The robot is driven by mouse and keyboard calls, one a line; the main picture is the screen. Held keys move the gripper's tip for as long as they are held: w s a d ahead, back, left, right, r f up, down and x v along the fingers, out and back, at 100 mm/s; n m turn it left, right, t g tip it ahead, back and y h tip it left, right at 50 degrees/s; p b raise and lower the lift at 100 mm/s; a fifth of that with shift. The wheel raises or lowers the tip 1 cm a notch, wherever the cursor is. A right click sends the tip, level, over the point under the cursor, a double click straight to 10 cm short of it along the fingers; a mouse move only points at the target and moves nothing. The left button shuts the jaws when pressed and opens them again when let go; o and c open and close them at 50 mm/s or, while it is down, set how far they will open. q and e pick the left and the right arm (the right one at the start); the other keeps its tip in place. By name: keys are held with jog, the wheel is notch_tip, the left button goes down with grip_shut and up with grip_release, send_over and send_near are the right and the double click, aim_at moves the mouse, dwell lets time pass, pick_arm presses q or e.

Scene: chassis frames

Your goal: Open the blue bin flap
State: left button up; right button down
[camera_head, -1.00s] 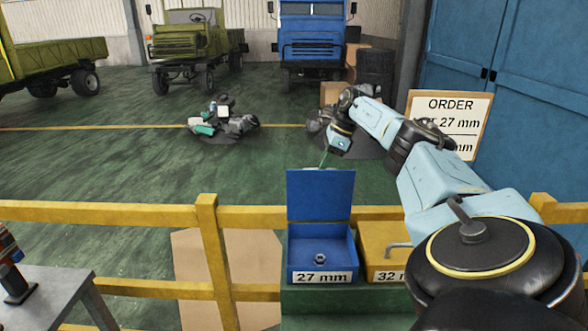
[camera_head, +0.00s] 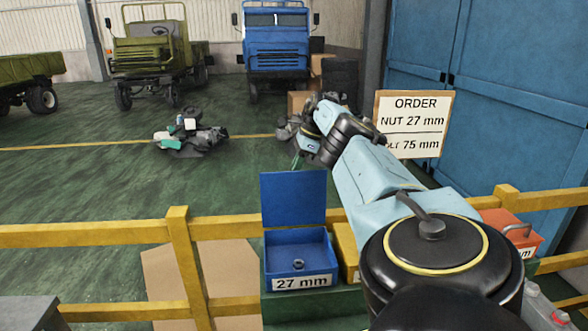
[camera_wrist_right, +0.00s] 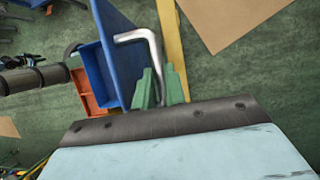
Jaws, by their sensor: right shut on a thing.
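In the right wrist view, the green fingertips (camera_wrist_right: 160,84) are shut on the bent silver handle (camera_wrist_right: 142,36) beside the blue flap (camera_wrist_right: 122,50). My left gripper is not in view.
A yellow bin (camera_head: 346,250) is beside the blue one, mostly hidden by my right arm. A red bin (camera_head: 508,230) stands farther right. The yellow railing (camera_head: 225,231) crosses the front. An order board (camera_head: 412,124) stands behind my arm.

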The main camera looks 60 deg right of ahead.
jog(key=shift+d+f, duration=0.15)
jog(key=shift+f, duration=0.05)
jog(key=c, duration=1.8)
grip_release()
jog(key=o, duration=0.3)
jog(key=shift+w+d+f, duration=0.35)
jog(key=shift+d, duration=0.1)
jog(key=shift+o, duration=0.2)
jog(key=shift+a+r, duration=0.1)
jog(key=shift+r, duration=0.1)
jog(key=shift+s+r, duration=0.1)
